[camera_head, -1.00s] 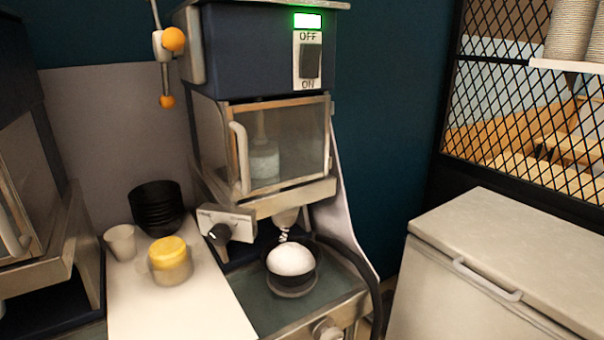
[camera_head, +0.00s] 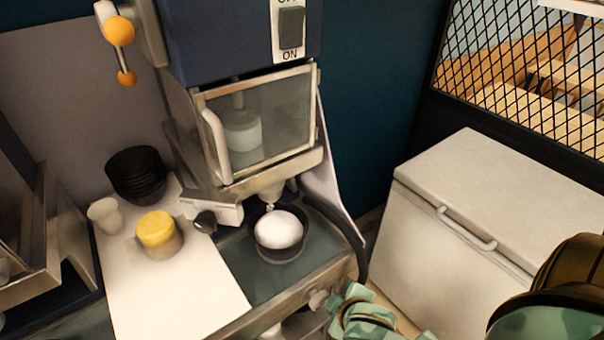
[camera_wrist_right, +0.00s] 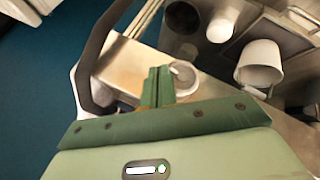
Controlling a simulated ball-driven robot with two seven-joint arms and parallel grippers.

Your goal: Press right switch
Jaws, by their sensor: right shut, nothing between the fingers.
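The dispenser's right round switch (camera_head: 318,298) is a pale knob on the front edge of the machine's base, low in the head view. My right gripper (camera_head: 352,302), green, comes in at the lower right, just right of this knob. In the right wrist view, the right gripper's fingers (camera_wrist_right: 157,86) are shut and empty, beside a pale round knob (camera_wrist_right: 183,74); I cannot tell whether they touch it. A dark-faced left knob (camera_head: 205,222) sits on the machine's left side. A rocker switch (camera_head: 291,28) marked ON is at the top. My left gripper is out of view.
A dark bowl (camera_head: 281,256) with a white mound stands under the nozzle. A yellow-topped cup (camera_head: 158,233), a white cup (camera_head: 105,215) and stacked black bowls (camera_head: 136,172) stand on the left counter. A white chest (camera_head: 480,185) stands at right, near my arm.

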